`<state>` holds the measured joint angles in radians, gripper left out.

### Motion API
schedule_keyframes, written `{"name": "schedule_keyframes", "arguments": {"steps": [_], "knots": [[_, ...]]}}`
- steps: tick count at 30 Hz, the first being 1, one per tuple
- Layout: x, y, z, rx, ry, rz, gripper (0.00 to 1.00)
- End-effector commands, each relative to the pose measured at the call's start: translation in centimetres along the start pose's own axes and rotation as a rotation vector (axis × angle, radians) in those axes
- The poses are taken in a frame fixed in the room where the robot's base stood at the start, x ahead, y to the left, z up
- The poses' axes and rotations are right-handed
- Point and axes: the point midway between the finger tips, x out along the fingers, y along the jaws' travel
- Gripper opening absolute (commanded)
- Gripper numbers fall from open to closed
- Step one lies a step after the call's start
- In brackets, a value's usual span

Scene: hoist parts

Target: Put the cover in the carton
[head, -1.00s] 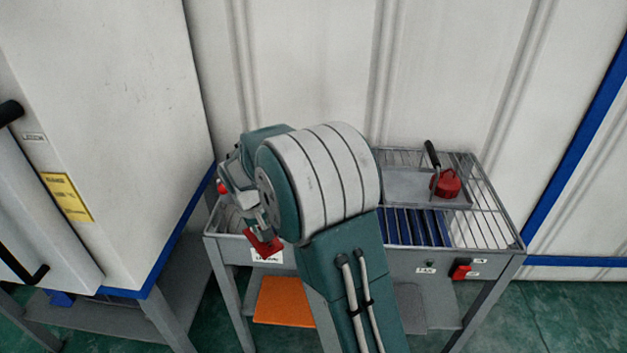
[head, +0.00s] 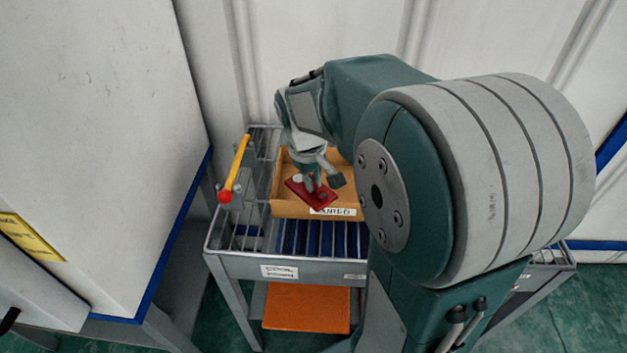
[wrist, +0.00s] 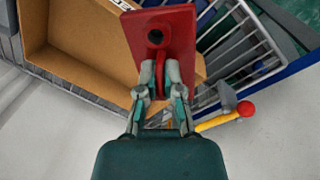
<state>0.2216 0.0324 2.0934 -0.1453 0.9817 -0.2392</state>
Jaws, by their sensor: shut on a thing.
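The cover is a flat red plate with a round hole (head: 318,197), and it also shows in the wrist view (wrist: 181,48). My gripper (head: 312,182) is shut on the raised red grip of the cover, which shows between the fingers in the wrist view (wrist: 160,80). The carton (head: 285,208) is an open tan box with a "CURED" label, sitting on the wire rack. In the head view the cover overlaps the carton's front part. In the wrist view it overlaps one side of the carton (wrist: 88,76), whose floor looks bare where visible. The cover's exact height is unclear.
A yellow bar with a red ball end (head: 234,172) sticks up at the rack's left, near the carton; it also shows in the wrist view (wrist: 225,118). A grey cart (head: 235,262) carries the rack. A white cabinet (head: 90,130) stands at the left. My arm hides the rack's right side.

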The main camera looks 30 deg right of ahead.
Motion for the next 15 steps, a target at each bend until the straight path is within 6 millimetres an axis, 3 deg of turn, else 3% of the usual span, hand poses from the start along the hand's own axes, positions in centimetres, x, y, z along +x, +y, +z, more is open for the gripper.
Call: {"name": "schedule_keyframes", "arguments": {"steps": [11, 15], "knots": [[3.8, 2.5, -6.7, 0.000, -0.002, 0.000, 0.00], [6.3, 2.8, -8.4, -0.001, -0.003, 0.001, 0.00]]}}
